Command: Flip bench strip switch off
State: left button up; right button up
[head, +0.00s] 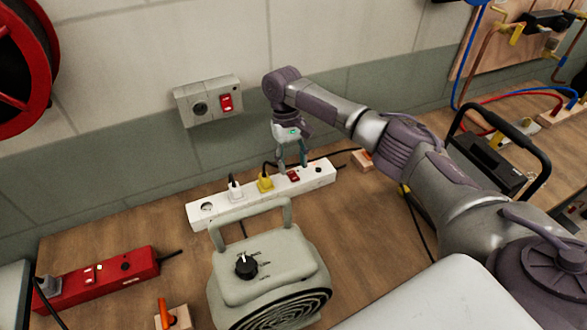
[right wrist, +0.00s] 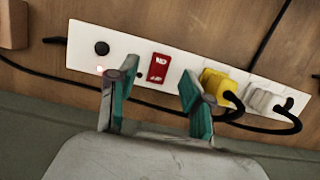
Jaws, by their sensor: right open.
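The white bench power strip (head: 222,213) lies on the wooden bench below the wall and fills the upper part of the right wrist view (right wrist: 130,52). Its red rocker switch (head: 293,176) sits right of a yellow plug and shows clearly in the right wrist view (right wrist: 158,67). My right gripper (head: 291,165) is above the strip beside this switch. In the right wrist view its two teal fingers (right wrist: 151,82) are apart, one on each side of the switch, with nothing between them. I cannot tell whether they touch the strip. My left gripper is out of view.
A yellow plug (head: 265,182) and a white plug (head: 235,189) sit in the strip. A grey heater-like box (head: 265,262) with a dial stands in front. A red strip (head: 105,278) lies left, and a wall socket box (head: 208,100) with a red switch hangs behind.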

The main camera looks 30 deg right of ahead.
jog(key=v, duration=0.9)
jog(key=shift+r, duration=0.2)
jog(key=shift+w, duration=0.1)
